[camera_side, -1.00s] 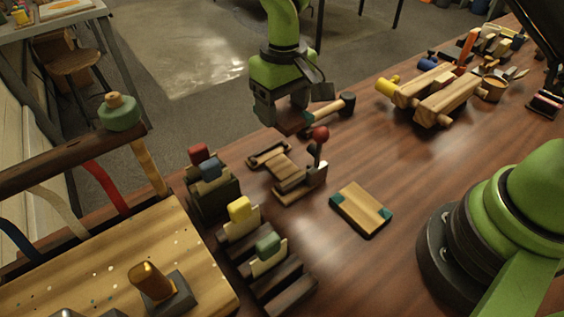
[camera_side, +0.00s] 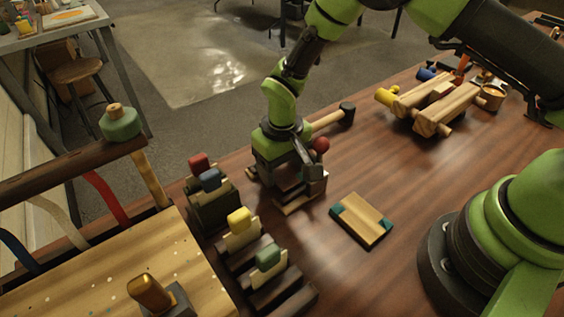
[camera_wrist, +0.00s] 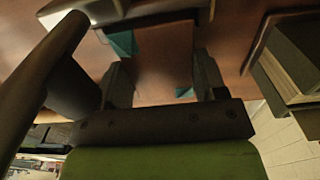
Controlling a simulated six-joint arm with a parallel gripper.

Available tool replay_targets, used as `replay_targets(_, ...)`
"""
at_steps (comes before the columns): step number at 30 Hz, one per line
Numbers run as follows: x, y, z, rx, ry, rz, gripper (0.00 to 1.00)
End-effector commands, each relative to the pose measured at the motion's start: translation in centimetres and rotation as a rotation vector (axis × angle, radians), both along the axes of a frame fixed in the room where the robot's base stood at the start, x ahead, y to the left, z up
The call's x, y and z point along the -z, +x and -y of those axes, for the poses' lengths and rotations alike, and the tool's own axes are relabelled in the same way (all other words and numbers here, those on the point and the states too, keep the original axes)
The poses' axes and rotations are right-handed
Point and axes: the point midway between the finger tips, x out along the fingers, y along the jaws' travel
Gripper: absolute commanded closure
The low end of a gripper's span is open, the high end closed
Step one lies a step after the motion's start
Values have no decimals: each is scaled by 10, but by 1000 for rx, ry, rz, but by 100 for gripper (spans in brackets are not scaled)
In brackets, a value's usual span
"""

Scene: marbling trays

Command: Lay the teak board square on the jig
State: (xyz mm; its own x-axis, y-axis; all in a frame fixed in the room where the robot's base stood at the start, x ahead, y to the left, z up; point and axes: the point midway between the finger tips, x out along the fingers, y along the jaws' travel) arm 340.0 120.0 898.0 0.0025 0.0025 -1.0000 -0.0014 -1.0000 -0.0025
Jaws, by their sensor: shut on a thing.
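My gripper (camera_side: 284,172) is low over the jig (camera_side: 302,203) on the bench. It hides most of the jig; its front edge and the red-knobbed lever (camera_side: 320,145) still show. In the wrist view the gripper (camera_wrist: 162,68) is shut on a reddish-brown board with teal corners, the teak board (camera_wrist: 165,48), which sits between the two dark fingers. In the side view the board is mostly hidden, so I cannot tell whether it touches the jig or lies square to it.
A paler board with teal corners (camera_side: 362,217) lies to the right of the jig. Dark stands holding coloured-handled blocks (camera_side: 241,220) are close at the left. A mallet (camera_side: 330,117) lies behind. A wooden press-like frame (camera_side: 430,105) stands at back right.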

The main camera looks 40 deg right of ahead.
Motion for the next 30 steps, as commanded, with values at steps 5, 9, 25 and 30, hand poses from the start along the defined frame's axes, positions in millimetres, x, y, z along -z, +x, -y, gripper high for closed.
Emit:
replay_targets(5,2,0,0,0,0,0,17)
replay_targets(9,2,0,0,-1,0,0,9)
replay_targets(25,-58,1,0,-1,1,6,9)
replay_targets(30,-93,1,0,-1,0,3,9)
